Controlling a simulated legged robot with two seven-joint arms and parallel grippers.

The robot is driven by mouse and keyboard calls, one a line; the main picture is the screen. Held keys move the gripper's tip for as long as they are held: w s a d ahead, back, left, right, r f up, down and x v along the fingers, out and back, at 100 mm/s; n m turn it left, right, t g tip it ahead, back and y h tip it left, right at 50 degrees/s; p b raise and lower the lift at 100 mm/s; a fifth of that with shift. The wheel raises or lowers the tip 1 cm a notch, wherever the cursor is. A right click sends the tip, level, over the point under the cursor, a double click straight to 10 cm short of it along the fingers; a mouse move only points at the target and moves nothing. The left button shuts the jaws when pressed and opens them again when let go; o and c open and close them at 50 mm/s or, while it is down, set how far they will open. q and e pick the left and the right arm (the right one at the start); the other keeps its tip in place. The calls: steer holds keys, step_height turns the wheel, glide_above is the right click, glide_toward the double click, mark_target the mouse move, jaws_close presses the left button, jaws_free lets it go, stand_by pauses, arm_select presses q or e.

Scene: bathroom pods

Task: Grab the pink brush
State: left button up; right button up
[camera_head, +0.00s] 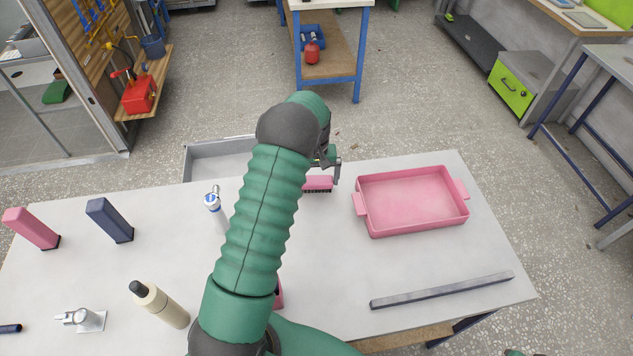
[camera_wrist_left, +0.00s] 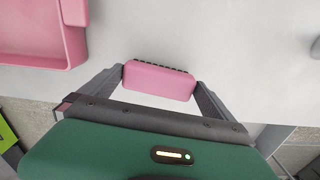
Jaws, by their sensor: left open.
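The pink brush (camera_head: 318,184) lies near the far edge of the white table, just left of the pink tray, with its dark bristles showing along one side. The arm hides its left part in the head view. In the left wrist view the brush (camera_wrist_left: 158,82) sits between the two fingers of my left gripper (camera_wrist_left: 160,78). The fingers are spread, one at each end of the brush, with the right one very close; I cannot tell if either touches. In the head view my left gripper (camera_head: 329,165) is over the brush, partly hidden by its own wrist. My right gripper is not seen.
The pink tray (camera_head: 410,203) stands on the right, with a grey bar (camera_head: 440,290) in front. A grey bin (camera_head: 222,150) is beyond the far edge.

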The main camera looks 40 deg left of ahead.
arm_select(q)
steer(key=shift+w+d+f, duration=0.1)
steer(key=shift+f, duration=0.45)
steer(key=shift+w+f, duration=0.25)
steer(key=shift+w, duration=0.1)
steer(key=shift+s+r, duration=0.15)
steer(key=c, duration=0.9)
steer(key=shift+c, duration=0.7)
